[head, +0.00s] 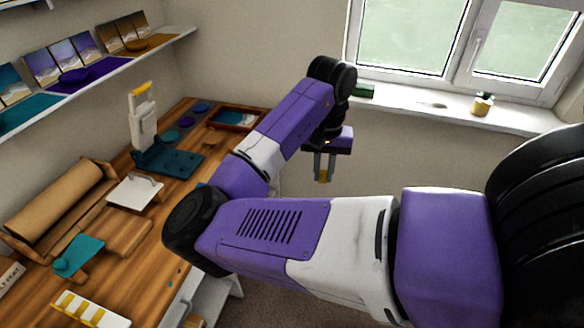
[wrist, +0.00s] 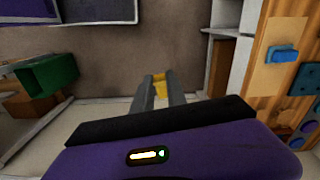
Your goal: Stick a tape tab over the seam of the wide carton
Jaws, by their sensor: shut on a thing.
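My gripper (head: 323,178) hangs in front of the bare wall, to the right of the workbench and clear of it. Its fingers are shut on a small yellow piece, which looks like a tape tab (wrist: 160,86) and sits between the fingertips. A white strip with several yellow bands (head: 88,309), perhaps the tape tabs, lies at the bench's near edge. I cannot pick out the wide carton or its seam with certainty. A low brown box-like block (head: 122,236) lies on the bench. A brown block (wrist: 222,62) also shows under the bench in the wrist view.
The wooden bench (head: 40,298) carries a brown paper roll (head: 62,204), a white board (head: 135,192), and a teal-based press (head: 168,160). A shelf (head: 90,75) runs above it. A windowsill (head: 425,101) lies behind. A green box (wrist: 50,72) shows at left in the wrist view.

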